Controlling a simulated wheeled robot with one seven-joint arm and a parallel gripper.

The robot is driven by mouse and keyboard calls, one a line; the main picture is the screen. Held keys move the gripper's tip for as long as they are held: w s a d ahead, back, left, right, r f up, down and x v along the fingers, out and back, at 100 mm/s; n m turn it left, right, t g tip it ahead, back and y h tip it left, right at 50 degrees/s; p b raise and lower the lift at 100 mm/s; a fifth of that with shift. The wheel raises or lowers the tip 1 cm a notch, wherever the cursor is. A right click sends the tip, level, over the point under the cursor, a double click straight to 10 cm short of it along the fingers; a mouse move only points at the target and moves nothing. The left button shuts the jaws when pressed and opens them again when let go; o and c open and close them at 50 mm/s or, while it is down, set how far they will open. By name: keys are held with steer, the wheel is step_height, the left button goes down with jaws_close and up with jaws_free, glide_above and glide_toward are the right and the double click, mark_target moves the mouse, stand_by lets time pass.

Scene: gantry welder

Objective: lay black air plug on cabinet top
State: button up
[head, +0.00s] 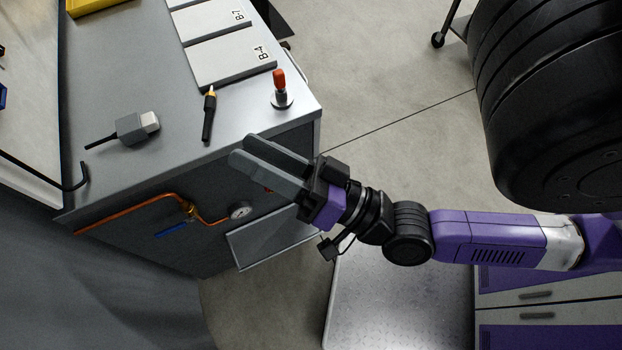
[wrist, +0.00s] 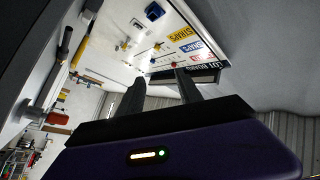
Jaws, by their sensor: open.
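A slim black piece with a brass-coloured tip (head: 209,114), which looks like the black air plug, lies on the grey cabinet top (head: 185,150). A dark rod in the wrist view (wrist: 65,43) looks like the same piece, on the cabinet surface (wrist: 35,65). My gripper (head: 240,148) is at the cabinet's front edge, to the lower right of the black piece and apart from it. Its two fingers are spread with nothing visible between them, as the wrist view also shows (wrist: 158,77).
A red-topped fitting (head: 281,90) stands near the cabinet's right corner. A grey block with a white end (head: 137,127) lies to the left. Labelled grey plates (head: 230,58) lie behind. A copper pipe with a gauge (head: 240,211) runs along the front. A large black cylinder (head: 550,100) is at right.

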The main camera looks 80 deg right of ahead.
steer(key=s+a+f+n+g+y, duration=0.3)
steer(key=s+f+n+g, duration=0.3)
steer(key=f, duration=0.5)
steer(key=s+a+n, duration=0.1)
steer(key=s+n, duration=0.1)
steer(key=n, duration=0.1)
steer(key=shift+f+g+y, duration=0.15)
steer(key=shift+g+y, duration=0.25)
